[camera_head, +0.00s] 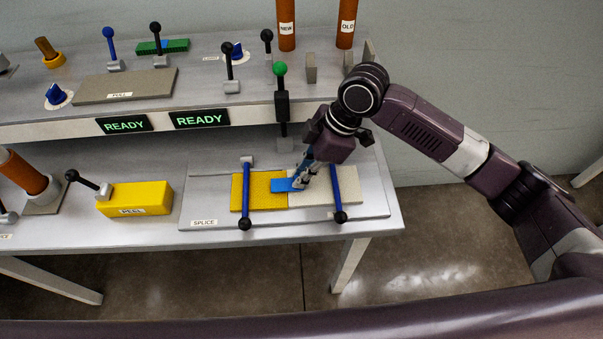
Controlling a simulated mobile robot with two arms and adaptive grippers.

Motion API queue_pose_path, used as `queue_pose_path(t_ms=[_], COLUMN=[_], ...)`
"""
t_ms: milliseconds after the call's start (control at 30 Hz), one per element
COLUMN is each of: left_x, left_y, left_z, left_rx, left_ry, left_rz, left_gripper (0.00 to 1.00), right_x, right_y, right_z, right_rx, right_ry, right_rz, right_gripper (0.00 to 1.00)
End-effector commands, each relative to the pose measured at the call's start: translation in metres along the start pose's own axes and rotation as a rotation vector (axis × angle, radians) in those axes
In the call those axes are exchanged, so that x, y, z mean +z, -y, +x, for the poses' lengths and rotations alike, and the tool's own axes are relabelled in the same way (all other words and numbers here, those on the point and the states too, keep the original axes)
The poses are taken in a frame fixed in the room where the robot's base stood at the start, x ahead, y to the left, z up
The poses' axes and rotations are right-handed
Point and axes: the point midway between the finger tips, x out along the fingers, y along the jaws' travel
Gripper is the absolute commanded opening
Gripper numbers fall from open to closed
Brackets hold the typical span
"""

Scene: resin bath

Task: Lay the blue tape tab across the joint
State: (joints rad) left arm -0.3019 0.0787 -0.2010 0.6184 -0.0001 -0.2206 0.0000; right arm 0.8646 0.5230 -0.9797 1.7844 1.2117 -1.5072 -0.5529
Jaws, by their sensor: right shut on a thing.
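The blue tape tab (284,185) is at the joint between the yellow piece (262,198) and the pale piece (322,193) on the splice plate. My right gripper (300,181) is shut on the tab's right end, from above. The tab reaches left over the yellow piece; its right end is partly hidden by the fingers. I cannot tell whether the tab touches the pieces or hovers just above them. Two blue bars (246,188) with dark ball ends cross the pieces, one on each side. My left gripper is not in view.
A yellow block labelled PEEL (136,198) and a black-knobbed lever (86,182) are left of the splice plate (218,212). A green-knobbed lever (281,103) stands behind my gripper. Two READY displays (199,119) are on the shelf front. The bench's front edge is close.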

Motion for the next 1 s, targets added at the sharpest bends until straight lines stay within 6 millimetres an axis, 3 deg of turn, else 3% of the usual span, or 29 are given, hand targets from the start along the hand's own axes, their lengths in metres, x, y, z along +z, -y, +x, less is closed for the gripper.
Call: queue_pose_path(t_ms=[633,667,833,1000], left_x=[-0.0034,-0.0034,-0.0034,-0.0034], left_y=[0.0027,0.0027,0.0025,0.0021], left_z=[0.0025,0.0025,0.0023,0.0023], left_rx=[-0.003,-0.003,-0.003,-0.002], left_ry=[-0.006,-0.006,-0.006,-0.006], left_rz=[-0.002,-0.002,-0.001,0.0], left_gripper=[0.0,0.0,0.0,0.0], right_x=[0.0038,0.0039,0.0038,0.0039], right_y=[-0.0001,-0.0002,0.0,0.0003], right_z=[0.0097,0.0097,0.0095,0.0097], right_rx=[0.0,0.0,0.0,-0.001], right_ry=[0.0,0.0,0.0,0.0], right_rz=[0.0,0.0,0.0,0.0], right_gripper=[0.0,0.09,0.28,0.28])
